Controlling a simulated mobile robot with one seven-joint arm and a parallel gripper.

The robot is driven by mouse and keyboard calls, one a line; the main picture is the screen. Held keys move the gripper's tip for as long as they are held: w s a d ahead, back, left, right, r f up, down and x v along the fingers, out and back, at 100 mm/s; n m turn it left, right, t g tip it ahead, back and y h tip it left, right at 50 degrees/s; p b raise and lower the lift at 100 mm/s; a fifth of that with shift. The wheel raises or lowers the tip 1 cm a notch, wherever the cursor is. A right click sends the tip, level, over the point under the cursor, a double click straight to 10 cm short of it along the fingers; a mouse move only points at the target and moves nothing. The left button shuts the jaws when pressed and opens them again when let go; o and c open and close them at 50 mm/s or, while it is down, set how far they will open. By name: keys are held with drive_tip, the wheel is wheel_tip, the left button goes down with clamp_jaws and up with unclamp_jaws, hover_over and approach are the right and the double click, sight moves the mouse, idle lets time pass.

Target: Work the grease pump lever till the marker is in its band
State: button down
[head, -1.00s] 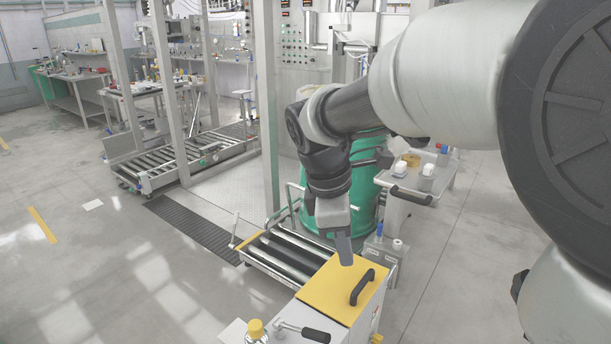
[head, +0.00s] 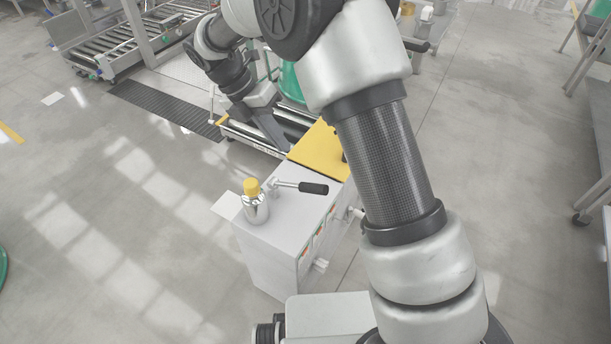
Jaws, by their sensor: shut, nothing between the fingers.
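The lever (head: 300,187) has a black grip on a short metal rod and lies roughly level over the top of a grey cabinet (head: 277,250). Its rod meets a fitting beside a silver pot with a yellow cap (head: 252,188), at the cabinet's near left. My gripper (head: 277,132) is shut and empty, pointing down near the roller conveyor's end and the yellow lid. It is beyond the lever and apart from it. I cannot make out a marker or its band. My own arm hides part of the cabinet's right side.
A yellow lid (head: 318,150) covers the cabinet's far part, partly behind my arm. A roller conveyor (head: 250,136) and a green drum (head: 292,82) stand beyond it. A dark floor grating (head: 165,108) lies at the back left. The floor left of the cabinet is clear.

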sight(312, 185)
drive_tip(key=shift+f, duration=0.15)
drive_tip(key=b+x, duration=0.3)
drive_tip(key=x, duration=1)
drive_tip(key=shift+d+f+b, duration=0.2)
drive_tip(key=shift+f+b, duration=0.1)
drive_tip(key=shift+f, duration=0.05)
